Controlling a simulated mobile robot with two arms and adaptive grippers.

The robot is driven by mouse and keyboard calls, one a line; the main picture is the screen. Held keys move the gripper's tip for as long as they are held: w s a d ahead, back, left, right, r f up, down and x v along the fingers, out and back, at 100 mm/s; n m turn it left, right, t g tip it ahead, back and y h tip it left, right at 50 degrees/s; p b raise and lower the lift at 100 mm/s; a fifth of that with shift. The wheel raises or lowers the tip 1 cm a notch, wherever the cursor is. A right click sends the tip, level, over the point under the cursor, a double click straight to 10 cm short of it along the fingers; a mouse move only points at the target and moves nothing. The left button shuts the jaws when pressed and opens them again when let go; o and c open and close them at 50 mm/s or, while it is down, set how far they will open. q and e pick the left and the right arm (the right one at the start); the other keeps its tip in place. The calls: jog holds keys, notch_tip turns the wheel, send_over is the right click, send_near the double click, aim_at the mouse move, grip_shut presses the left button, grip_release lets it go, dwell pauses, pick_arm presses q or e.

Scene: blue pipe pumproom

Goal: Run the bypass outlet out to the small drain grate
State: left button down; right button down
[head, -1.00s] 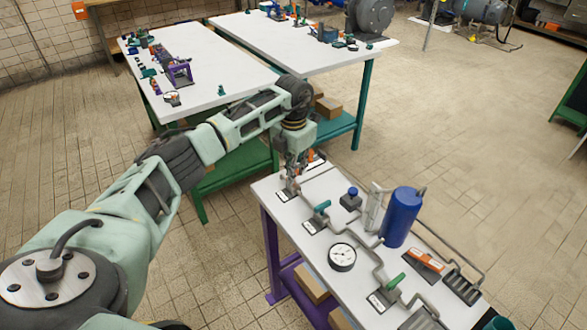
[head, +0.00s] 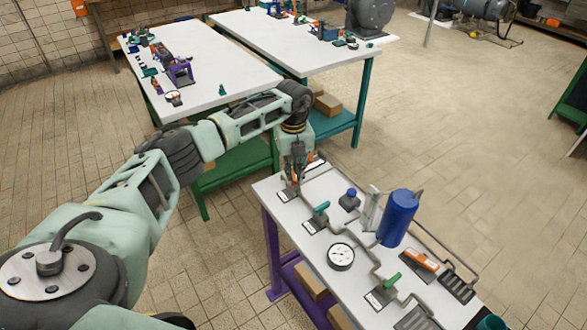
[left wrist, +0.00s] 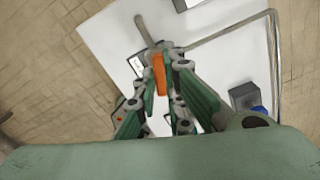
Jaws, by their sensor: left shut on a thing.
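My left gripper (head: 291,184) is at the far left end of the white pipe bench (head: 315,262). In the left wrist view its fingers are shut on an orange handle (left wrist: 159,78) by the grey pipe. In the head view the fingers mostly hide this handle. Two dark slatted grates lie at the bench's right end: one grate (head: 458,288) is behind, the other (head: 418,319) is at the front, cut by the frame edge. I cannot tell which outlet feeds which grate. My right gripper is not in view.
The bench carries green-handled valves (head: 322,208) (head: 393,281), a gauge (head: 341,257), a blue-knobbed block (head: 351,198), a blue tank (head: 399,220) and another orange handle (head: 421,259). Two white tables (head: 215,65) (head: 345,53) stand behind.

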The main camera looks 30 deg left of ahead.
pick_arm(q)
jog(key=shift+r+n+p, duration=0.1)
jog(key=shift+n+p, duration=0.55)
jog(key=shift+n, duration=1.55)
jog(key=c, duration=1.8)
grip_release()
jog(key=shift+c, duration=0.2)
jog(key=shift+r, duration=0.15)
notch_tip(320, 180, up, 12)
